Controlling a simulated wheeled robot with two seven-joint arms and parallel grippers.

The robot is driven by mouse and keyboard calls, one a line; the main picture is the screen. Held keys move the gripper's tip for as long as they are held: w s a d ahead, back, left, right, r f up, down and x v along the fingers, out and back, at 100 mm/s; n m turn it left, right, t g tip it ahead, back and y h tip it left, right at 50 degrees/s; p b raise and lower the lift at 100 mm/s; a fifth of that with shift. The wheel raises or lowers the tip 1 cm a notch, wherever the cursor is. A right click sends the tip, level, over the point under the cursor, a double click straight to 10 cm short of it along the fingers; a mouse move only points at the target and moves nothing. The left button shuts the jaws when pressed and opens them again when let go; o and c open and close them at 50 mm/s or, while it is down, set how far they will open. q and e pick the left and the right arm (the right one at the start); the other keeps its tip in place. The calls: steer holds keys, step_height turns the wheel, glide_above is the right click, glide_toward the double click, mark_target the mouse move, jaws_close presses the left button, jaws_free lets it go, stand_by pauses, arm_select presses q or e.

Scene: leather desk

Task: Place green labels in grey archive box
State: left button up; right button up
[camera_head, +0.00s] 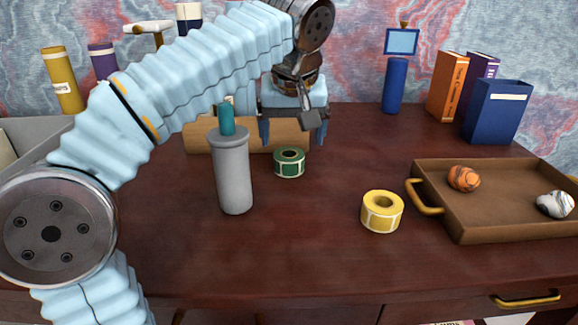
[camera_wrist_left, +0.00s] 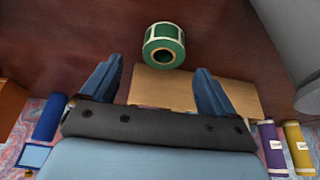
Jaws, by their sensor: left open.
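The green labels are a green roll (camera_head: 289,170) with pale label squares, lying flat on the dark red desk. The roll also shows in the wrist view (camera_wrist_left: 164,36), just beyond my fingertips. My left gripper (camera_head: 293,135) is open and empty, pointing down just behind the roll, its two blue fingers spread apart. In the wrist view the left gripper (camera_wrist_left: 158,68) has nothing between its fingertips. A grey box (camera_head: 35,135), seemingly the archive box, stands at the left edge, partly hidden by my left arm. My right gripper is not in view.
A grey cylinder with a teal top (camera_head: 234,175) stands left of the roll. A tan block (camera_head: 200,140) lies behind. A yellow label roll (camera_head: 382,215) and a brown tray (camera_head: 480,220) with two stones are at right. Books and bottles line the back.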

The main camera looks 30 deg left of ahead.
mark_target(289, 151)
arm_select(q)
steer(key=x, duration=0.3)
steer(key=b+x, duration=0.1)
steer(key=x, duration=0.2)
steer(key=shift+w+a+f, duration=0.1)
steer(key=shift+a+f, duration=0.2)
steer(key=shift+f, duration=0.05)
steer(key=c, duration=1.2)
steer(key=shift+o, duration=0.2)
steer(key=shift+r, duration=0.35)
step_height(289, 151, up, 2)
steer(key=shift+r+p, duration=0.15)
steer(key=shift+p, duration=0.3)
arm_select(e)
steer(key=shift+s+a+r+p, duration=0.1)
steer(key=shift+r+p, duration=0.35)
steer(key=shift+p, duration=0.25)
arm_select(q)
steer(key=s+d+r, duration=0.7)
steer(key=s+r, duration=0.3)
steer(key=s, duration=0.2)
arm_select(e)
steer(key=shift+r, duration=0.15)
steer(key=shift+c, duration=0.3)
